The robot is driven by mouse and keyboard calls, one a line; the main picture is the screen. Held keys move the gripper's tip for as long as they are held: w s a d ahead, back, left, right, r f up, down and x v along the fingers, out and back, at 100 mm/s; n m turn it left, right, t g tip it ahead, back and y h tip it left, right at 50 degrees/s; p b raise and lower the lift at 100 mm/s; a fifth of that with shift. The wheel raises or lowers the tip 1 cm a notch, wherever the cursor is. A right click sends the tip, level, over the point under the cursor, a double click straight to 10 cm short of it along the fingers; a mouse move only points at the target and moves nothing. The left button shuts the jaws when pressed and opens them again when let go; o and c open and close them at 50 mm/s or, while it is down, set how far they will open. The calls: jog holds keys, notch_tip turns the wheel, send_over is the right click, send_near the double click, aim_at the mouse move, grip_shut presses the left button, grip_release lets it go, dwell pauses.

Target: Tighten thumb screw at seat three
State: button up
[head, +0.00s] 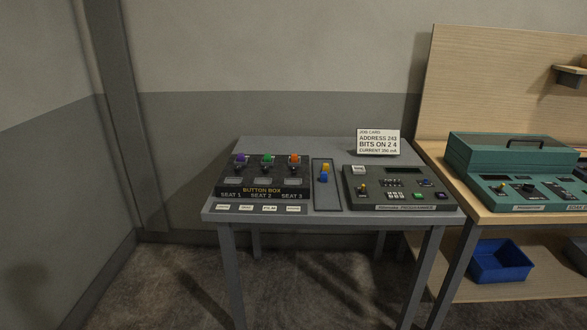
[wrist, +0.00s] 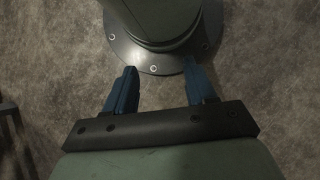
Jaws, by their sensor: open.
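The button box (head: 262,190) stands at the left of the grey table, with labels for seat 1, seat 2 and seat 3 on its front. Seat three is the right one, with an orange part (head: 294,159) at its top and a small dark part below it. Seat 1 has a purple part (head: 240,158) and seat 2 a green one (head: 267,158). The thumb screw is too small to make out. My gripper (wrist: 161,84) shows only in the wrist view. It is open and empty, pointing at the floor beside my own base, away from the table.
A narrow panel (head: 326,190) with yellow and blue parts lies right of the button box, then a dark programmer (head: 400,188). A job card (head: 378,142) stands behind it. A wooden bench at right holds a teal console (head: 510,160), with a blue bin (head: 498,261) below.

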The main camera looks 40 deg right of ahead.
jog(key=w+d+r+n+t, duration=0.1)
jog(key=w+r+n+t, duration=0.15)
jog(key=w, duration=1.25)
jog(key=w+d+r+n+t+y, duration=0.1)
jog(key=w+d+r+t, duration=0.15)
jog(key=w, duration=1.15)
jog(key=w+d+r+n+t, duration=0.1)
jog(key=w+r+n+t, duration=0.15)
jog(key=w, duration=1.25)
jog(key=w+d+r+n+t, duration=0.15)
jog(key=w+d+r, duration=0.25)
jog(key=w+r, duration=0.75)
jog(key=w+d+r+n+t, duration=0.1)
jog(key=w+d+r+t, duration=0.2)
jog(key=w+r, duration=0.8)
jog(key=w+d+r+n+t, duration=0.2)
jog(key=w+d+r+t, duration=0.15)
jog(key=w+r, duration=0.8)
notch_tip(320, 180, up, 27)
jog(key=m+g+y, duration=0.1)
jog(key=m+g, duration=0.4)
send_over(294, 168)
jog(key=s+d, duration=0.3)
jog(key=s, duration=0.2)
jog(key=shift+n, duration=0.25)
jog(key=x, duration=1.3)
jog(key=shift+w+a+f, duration=0.1)
jog(key=shift+w+f, duration=0.15)
jog(key=shift+f, duration=0.1)
